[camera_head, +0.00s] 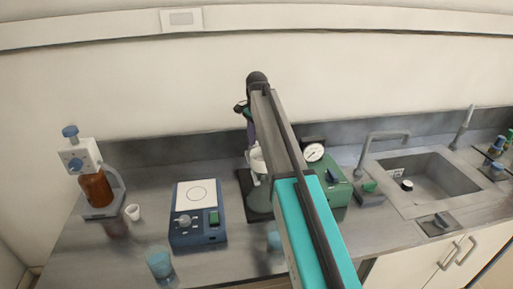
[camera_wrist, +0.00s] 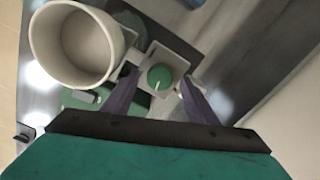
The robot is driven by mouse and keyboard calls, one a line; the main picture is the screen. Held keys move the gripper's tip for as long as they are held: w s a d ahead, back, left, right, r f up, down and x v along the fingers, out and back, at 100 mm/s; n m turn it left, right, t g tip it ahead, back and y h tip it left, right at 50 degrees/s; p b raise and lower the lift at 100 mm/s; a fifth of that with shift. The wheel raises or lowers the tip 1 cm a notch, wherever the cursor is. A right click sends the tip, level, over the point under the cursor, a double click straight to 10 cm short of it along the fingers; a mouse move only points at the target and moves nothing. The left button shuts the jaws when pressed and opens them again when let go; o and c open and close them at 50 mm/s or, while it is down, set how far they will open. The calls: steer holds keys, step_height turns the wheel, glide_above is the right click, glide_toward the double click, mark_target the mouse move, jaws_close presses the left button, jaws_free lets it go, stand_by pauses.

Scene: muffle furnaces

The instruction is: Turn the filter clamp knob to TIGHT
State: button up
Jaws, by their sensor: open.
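The filter clamp knob (camera_wrist: 160,76) is a round green knob with a pale pointer line, on a light square block in the wrist view. I cannot read any TIGHT mark. My gripper (camera_wrist: 158,82) is open, with one dark purple finger on each side of the knob; I cannot tell whether they touch it. A white funnel cup (camera_wrist: 76,45) stands just left of the knob in the wrist view. In the head view the white filter cup (camera_head: 257,159) shows beside my arm, which hides the knob there. My gripper's tip (camera_head: 243,107) is partly visible.
A green pump box with a gauge (camera_head: 314,152) stands right of the filter. A blue stirrer (camera_head: 198,212) and a brown bottle dispenser (camera_head: 96,188) stand to the left. Blue beakers (camera_head: 159,263) are near the front. A sink (camera_head: 428,179) is at the right.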

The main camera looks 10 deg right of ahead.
step_height(320, 180, up, 12)
steer(key=b, duration=0.3)
stand_by(0.3)
stand_by(0.4)
